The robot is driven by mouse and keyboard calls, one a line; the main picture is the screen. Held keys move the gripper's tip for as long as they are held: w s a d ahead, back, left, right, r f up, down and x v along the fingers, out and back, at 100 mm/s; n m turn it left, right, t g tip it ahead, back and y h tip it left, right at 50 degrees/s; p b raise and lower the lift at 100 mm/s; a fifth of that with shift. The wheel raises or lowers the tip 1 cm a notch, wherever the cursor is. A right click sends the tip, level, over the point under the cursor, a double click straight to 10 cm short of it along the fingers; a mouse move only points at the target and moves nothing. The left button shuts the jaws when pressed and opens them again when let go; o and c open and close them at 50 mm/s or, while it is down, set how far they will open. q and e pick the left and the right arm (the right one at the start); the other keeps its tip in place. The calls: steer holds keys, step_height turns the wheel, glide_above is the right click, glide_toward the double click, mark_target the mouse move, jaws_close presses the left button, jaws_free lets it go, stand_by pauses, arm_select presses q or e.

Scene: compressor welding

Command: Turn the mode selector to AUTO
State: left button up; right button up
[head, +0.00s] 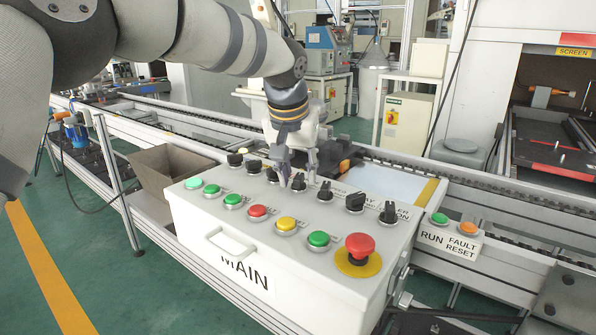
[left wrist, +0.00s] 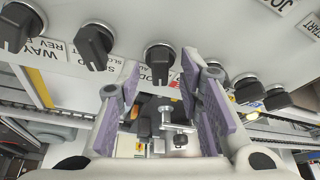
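The main control box (head: 340,280) is a white panel marked MAIN, with black selector knobs along its back row. My left gripper (head: 298,176) reaches down over this row with its fingers apart, around a black knob (head: 299,182). In the left wrist view, my left gripper (left wrist: 160,75) shows two purple-padded fingers, open, one on each side of a black knob (left wrist: 158,53). A partly hidden label at this knob shows letters like "ODE". I cannot tell whether the fingers touch the knob. Its AUTO mark is not readable. My right gripper is not in view.
Other selector knobs stand close on both sides, including one at the right (head: 355,202) and one at the left (head: 272,175). In front are coloured push buttons and a red emergency stop (head: 359,246). A RUN/FAULT RESET box (head: 450,238) stands at the right.

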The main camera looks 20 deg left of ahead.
arm_select(q)
jaws_close()
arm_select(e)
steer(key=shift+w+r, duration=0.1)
arm_select(q)
steer(key=shift+a+m+h, duration=0.1)
steer(key=shift+m+h, duration=0.2)
steer(key=shift+m, duration=0.4)
steer(key=shift+m+h, duration=0.3)
steer(key=shift+m, duration=0.5)
steer(key=m+h, duration=0.1)
steer(key=m, duration=0.2)
steer(key=shift+a+f+g, duration=0.15)
steer(key=shift+g, duration=0.25)
steer(key=shift+w+m+h+b, duration=0.1)
steer(key=shift+m+h+b, duration=0.3)
steer(key=shift+m, duration=0.8)
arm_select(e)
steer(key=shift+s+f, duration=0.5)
arm_select(q)
steer(key=shift+m, duration=0.3)
steer(key=shift+g, duration=0.3)
